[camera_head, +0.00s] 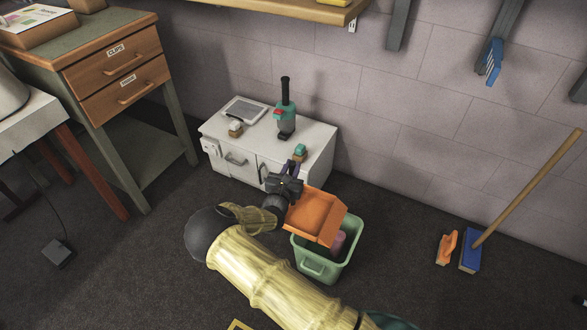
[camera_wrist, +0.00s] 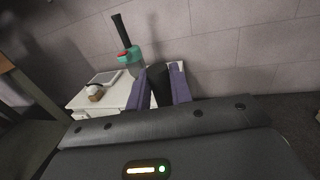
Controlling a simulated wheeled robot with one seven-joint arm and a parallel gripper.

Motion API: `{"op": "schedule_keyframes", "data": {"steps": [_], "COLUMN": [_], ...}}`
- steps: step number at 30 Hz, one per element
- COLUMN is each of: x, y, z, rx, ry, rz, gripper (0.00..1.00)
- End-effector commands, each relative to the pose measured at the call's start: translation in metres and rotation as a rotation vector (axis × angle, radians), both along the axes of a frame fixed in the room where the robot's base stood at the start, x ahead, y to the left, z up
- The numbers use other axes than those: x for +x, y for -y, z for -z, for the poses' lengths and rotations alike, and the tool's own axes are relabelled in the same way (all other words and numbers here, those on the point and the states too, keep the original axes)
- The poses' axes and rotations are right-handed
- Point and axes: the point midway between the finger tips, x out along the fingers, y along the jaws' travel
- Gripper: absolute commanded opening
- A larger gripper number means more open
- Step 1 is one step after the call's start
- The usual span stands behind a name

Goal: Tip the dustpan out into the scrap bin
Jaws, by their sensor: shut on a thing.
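The orange dustpan (camera_head: 312,213) is in the head view, tilted, above the rim of the green scrap bin (camera_head: 316,268). No loose scraps show on its visible orange face. My gripper (camera_head: 291,172) is at the dustpan's upper left, above the floor between the white cabinet and the bin. In the wrist view my gripper's purple fingers (camera_wrist: 160,88) are shut on a dark piece (camera_wrist: 158,82), which looks like the dustpan's handle. A mauve object (camera_head: 338,243) shows inside the bin; the rest of the bin's inside is hidden by the dustpan.
A low white cabinet (camera_head: 318,160) stands behind the bin, bearing a teal device with a black post (camera_head: 285,115) and small items. A blue broom (camera_head: 470,250) and an orange brush (camera_head: 446,247) are at right. A drawer desk (camera_head: 120,75) is at left.

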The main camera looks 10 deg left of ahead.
Motion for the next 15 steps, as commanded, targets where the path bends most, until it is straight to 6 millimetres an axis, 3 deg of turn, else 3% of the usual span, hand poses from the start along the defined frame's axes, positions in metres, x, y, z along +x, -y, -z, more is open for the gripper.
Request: {"op": "schedule_keyframes", "data": {"steps": [7,15], "x": [0.001,0.001], "y": [-0.001,-0.001], "z": [-0.027,-0.034], "rx": [-0.004,-0.006], "ry": [0.001,0.0], "rz": [0.0,0.0], "gripper": [0.0,0.0]}}
